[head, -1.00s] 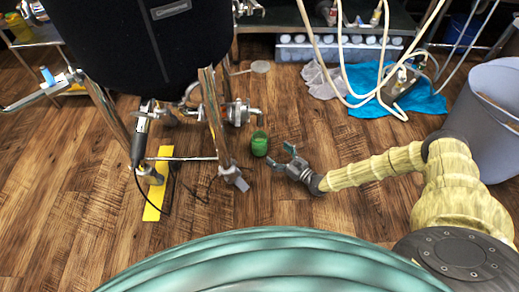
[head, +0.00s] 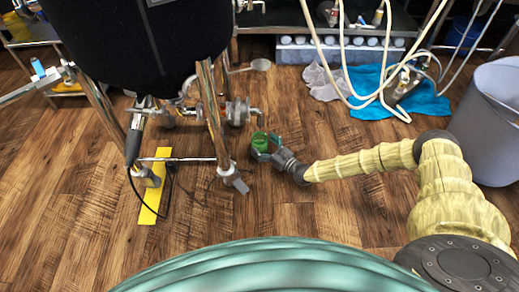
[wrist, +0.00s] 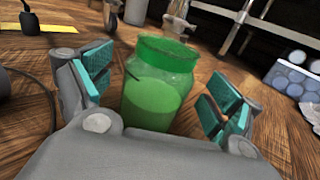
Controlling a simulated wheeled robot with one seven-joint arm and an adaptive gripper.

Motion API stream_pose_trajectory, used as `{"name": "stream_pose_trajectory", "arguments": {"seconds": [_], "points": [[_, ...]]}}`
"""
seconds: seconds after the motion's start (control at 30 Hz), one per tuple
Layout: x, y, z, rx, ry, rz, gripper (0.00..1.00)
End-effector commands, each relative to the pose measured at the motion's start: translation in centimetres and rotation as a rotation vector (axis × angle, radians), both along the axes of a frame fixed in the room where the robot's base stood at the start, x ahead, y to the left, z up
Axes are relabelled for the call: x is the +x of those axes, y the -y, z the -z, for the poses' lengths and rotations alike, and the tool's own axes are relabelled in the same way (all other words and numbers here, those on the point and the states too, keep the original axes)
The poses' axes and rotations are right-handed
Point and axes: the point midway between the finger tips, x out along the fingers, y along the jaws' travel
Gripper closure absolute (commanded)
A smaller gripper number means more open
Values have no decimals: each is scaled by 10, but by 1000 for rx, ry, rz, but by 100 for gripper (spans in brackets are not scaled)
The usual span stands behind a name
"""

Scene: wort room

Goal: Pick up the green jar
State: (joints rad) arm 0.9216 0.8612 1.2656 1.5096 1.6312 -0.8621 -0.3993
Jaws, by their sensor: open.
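The green jar (head: 259,141) stands upright on the wooden floor, just right of the foot of the black tank's stand. In the wrist view the jar (wrist: 155,85) has a green lid and sits between the two teal-padded fingers. My gripper (head: 266,151) is at the jar, reaching in from the right. In the wrist view my gripper (wrist: 160,98) is open, with a gap on both sides of the jar. The lowest part of the jar is hidden behind the gripper's body.
The black tank (head: 140,40) stands on metal legs close left of the jar, with valves and pipes beside it. A yellow strip (head: 151,210) lies on the floor. A blue cloth (head: 425,100) and hoses lie at the back right, near a grey bin (head: 490,130). Floor in front is clear.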

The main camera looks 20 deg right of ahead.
Motion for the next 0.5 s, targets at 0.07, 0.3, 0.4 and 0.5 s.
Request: {"name": "stream_pose_trajectory", "arguments": {"seconds": [0.07,0.3,0.4,0.5], "points": [[9,-5,4,1,2,0,9],[20,-11,0,-1,0,1,9],[20,-11,0,-1,0,0,9],[20,-11,0,-1,0,0,20]]}}
